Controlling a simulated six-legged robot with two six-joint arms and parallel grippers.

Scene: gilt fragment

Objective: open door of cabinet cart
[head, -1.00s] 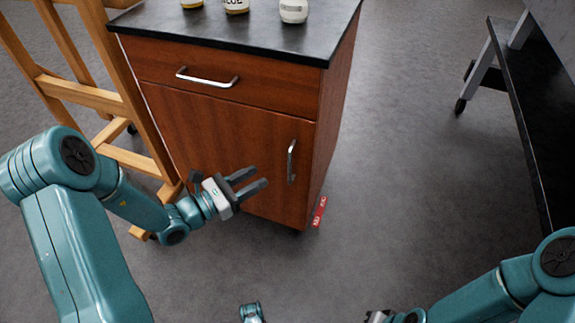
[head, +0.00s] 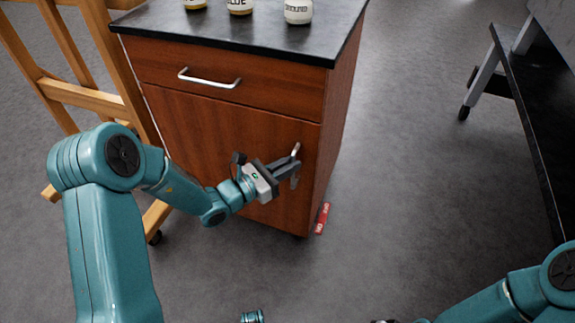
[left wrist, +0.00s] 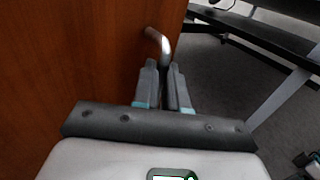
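The cabinet cart (head: 225,140) is reddish-brown wood with a dark top (head: 240,35). Its door (head: 195,145) is shut, below a shut drawer (head: 265,92). The upright metal door handle (head: 296,152) is near the door's right edge, partly hidden by my left gripper (head: 293,168). In the left wrist view, the bent handle (left wrist: 163,46) runs down between the fingertips of my left gripper (left wrist: 164,72), which are close together and look shut on it. Of my right arm (head: 500,300), only links show at the bottom right; its fingers are out of view.
A wooden easel (head: 85,97) stands close to the cart's left. Several jars (head: 298,11) sit on the cart top. A red object (head: 322,218) lies at the cart's lower right. A dark table (head: 540,120) is at the far right. The floor between is clear.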

